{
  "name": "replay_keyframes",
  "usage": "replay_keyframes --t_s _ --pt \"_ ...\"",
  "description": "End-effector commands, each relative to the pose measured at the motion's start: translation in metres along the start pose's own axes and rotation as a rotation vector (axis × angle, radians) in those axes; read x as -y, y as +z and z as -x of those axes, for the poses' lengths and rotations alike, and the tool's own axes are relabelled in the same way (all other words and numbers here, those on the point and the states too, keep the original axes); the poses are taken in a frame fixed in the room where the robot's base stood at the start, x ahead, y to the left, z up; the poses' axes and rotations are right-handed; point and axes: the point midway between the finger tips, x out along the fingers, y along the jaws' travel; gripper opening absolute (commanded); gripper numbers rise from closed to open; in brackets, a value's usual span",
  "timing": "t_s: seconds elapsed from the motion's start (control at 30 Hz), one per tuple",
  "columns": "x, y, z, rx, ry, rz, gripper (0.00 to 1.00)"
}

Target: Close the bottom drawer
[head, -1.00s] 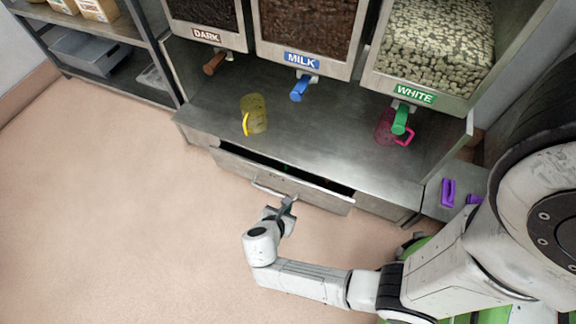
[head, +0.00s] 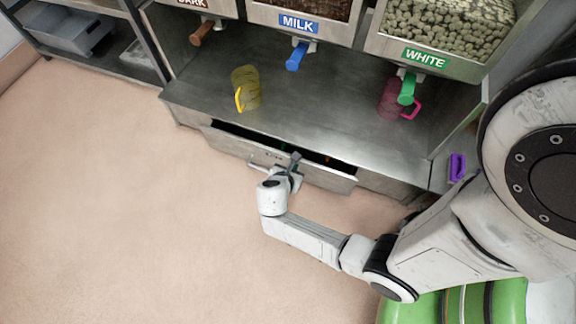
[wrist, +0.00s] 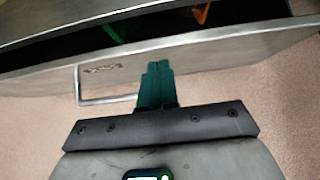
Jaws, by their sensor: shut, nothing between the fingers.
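The bottom drawer (head: 330,178) sits under the steel counter and is partly open, with a dark gap along its top. Its bar handle (head: 262,165) is on the front panel. My gripper (head: 295,160) is shut and empty at the drawer front, just right of the handle. In the wrist view, the teal fingers of my gripper (wrist: 156,76) are together and point at the drawer front (wrist: 215,58), beside the right end of the handle (wrist: 106,99). I cannot tell whether they touch the panel. Green and orange things show inside the drawer.
On the steel counter (head: 310,120) stand a yellow cup (head: 247,88) and a pink cup (head: 392,98), below the dispensers. A purple object (head: 457,167) lies at the right. A dark shelf rack (head: 100,68) stands at the left. The floor (head: 110,200) at left is clear.

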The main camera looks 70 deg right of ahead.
Motion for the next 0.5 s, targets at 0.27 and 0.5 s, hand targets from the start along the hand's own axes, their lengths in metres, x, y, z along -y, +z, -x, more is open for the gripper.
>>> replay_keyframes --t_s 0.27,0.5 --pt "0.0001 0.0097 -0.0098 0.0 0.0 -0.001 0.0" --pt "-0.0001 0.0099 -0.0095 0.0 0.0 0.0 0.0"
